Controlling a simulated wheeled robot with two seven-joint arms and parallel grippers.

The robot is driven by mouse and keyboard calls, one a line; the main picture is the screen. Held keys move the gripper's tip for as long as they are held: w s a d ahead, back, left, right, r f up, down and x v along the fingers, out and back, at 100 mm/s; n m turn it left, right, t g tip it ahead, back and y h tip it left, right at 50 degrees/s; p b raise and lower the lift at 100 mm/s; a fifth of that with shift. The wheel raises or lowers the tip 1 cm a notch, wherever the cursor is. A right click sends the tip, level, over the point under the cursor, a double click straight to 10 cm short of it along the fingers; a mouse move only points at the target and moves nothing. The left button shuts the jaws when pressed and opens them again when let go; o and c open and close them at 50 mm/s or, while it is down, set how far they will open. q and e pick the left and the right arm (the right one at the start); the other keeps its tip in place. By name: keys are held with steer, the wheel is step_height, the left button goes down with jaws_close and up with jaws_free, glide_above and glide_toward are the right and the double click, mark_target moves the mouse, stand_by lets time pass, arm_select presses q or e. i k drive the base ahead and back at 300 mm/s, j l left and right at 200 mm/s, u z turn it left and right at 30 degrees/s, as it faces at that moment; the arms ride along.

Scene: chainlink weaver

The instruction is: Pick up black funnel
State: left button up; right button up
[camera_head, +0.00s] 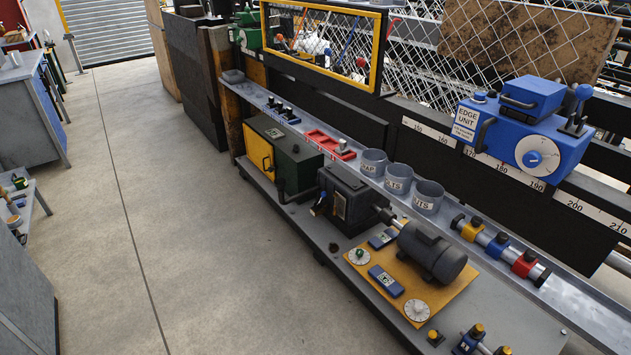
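I cannot make out a black funnel with certainty. A small dark object (333,247) lies on the front edge of the grey lower bench (300,215), too small to identify. Neither of my grippers is in view.
The long machine bench carries a black gearbox (347,200), a motor (432,252), a green-and-yellow box (277,155) and three grey cups (398,178). A blue edge unit (527,130) is at right. Grey benches (20,115) stand at left. The concrete floor (160,200) between is clear.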

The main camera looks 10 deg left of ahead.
mark_target(280, 183)
steer(key=i+j+z, duration=0.15)
steer(key=i+j, duration=0.15)
steer(key=i+j+z, duration=0.35)
steer(key=i+j, duration=0.15)
steer(key=j, duration=0.25)
steer(key=i+j+z, duration=0.15)
steer(key=j, duration=0.25)
steer(key=i, duration=0.1)
